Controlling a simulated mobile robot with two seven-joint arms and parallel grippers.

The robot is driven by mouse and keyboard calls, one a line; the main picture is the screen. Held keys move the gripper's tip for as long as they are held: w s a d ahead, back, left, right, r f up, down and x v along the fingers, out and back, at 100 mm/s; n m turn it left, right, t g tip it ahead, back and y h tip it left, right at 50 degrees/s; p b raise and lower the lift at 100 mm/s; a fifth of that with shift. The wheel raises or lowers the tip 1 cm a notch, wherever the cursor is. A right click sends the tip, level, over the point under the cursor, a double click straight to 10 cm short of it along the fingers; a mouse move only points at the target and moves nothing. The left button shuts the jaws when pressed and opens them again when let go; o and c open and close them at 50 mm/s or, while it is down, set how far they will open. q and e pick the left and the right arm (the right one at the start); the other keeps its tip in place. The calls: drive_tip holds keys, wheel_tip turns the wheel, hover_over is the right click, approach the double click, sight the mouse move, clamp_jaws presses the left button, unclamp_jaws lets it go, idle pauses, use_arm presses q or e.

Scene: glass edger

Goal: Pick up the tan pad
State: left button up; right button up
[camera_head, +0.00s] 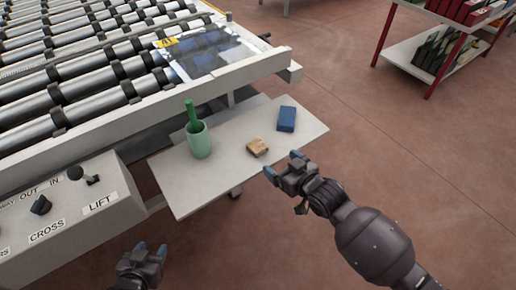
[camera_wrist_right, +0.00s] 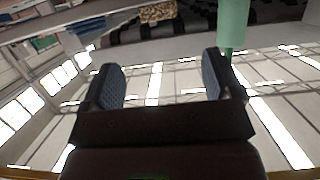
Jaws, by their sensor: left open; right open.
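The tan pad (camera_head: 257,147) is a small mottled block lying on the light grey side shelf (camera_head: 190,185), between the green cup and the blue block. My right gripper (camera_head: 283,165) is open and empty, just to the right of and nearer than the pad, apart from it. In the right wrist view the open fingers (camera_wrist_right: 162,75) have nothing between them, and the tan pad (camera_wrist_right: 158,11) shows at the top edge, partly cut off. My left gripper (camera_head: 151,248) is open and empty at the bottom left, away from the shelf.
A green cup (camera_head: 200,142) with a green handle standing in it is left of the pad. A blue block (camera_head: 287,119) lies to its upper right. The roller conveyor (camera_head: 90,70) and a control panel (camera_head: 70,215) border the shelf.

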sight(259, 147)
drive_tip(key=x, duration=0.4)
drive_tip(key=shift+w+a+f+b, duration=0.1)
drive_tip(key=shift+w+a+b, duration=0.1)
drive_tip(key=shift+a+b, duration=0.1)
drive_tip(key=shift+b+x, duration=0.45)
drive_tip(key=shift+x, duration=2.35)
drive_tip(key=shift+w+f, duration=0.15)
drive_tip(key=shift+w, duration=0.1)
drive_tip(key=c, duration=0.9)
drive_tip(key=shift+c, duration=0.7)
